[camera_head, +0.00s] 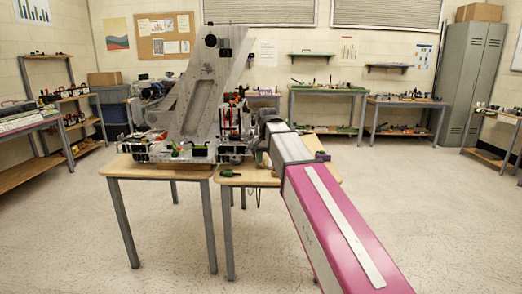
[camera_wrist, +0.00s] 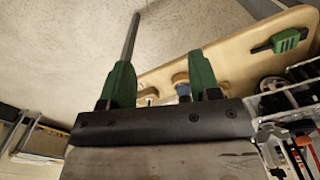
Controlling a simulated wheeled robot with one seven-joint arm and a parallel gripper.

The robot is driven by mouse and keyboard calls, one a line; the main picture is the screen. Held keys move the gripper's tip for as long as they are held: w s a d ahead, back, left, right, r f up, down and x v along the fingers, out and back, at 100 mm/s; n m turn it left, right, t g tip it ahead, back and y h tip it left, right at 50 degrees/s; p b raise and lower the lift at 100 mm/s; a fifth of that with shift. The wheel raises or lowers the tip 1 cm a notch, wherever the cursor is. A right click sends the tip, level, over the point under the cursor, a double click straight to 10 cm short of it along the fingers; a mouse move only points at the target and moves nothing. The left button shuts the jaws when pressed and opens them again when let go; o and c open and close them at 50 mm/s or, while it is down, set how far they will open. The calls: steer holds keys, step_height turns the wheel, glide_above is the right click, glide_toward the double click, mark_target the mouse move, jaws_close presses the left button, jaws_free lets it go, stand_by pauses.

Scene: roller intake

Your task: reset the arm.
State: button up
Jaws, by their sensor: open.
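My gripper (camera_wrist: 161,82) shows in the wrist view with its two green fingers apart and nothing held between them. Past the fingers is a wooden table top (camera_wrist: 165,72), with small parts showing near the finger on the right. In the head view my pink and white arm (camera_head: 345,225) reaches from the lower right toward the table (camera_head: 230,181). The gripper itself cannot be made out clearly there. A large grey machine (camera_head: 203,95) stands on the tables just left of the arm's far end. Its framework also shows at the right edge of the wrist view (camera_wrist: 292,110).
Shelves and work tables line the walls. Grey lockers (camera_head: 470,80) stand at the back right. The floor (camera_head: 430,200) right of the arm is clear.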

steer(key=s+d+f+n, duration=0.1)
steer(key=s+d+f, duration=0.4)
steer(key=f, duration=0.6)
steer(key=s+d+f+n, duration=0.2)
steer(key=s+d+f, duration=0.4)
steer(key=f, duration=0.5)
steer(key=s+d+f+n, duration=0.1)
steer(key=s+d+f, duration=0.4)
steer(key=f, duration=0.7)
steer(key=shift+s+d+n, duration=0.25)
steer(key=shift+s+n, duration=0.05)
steer(key=shift+s, duration=0.55)
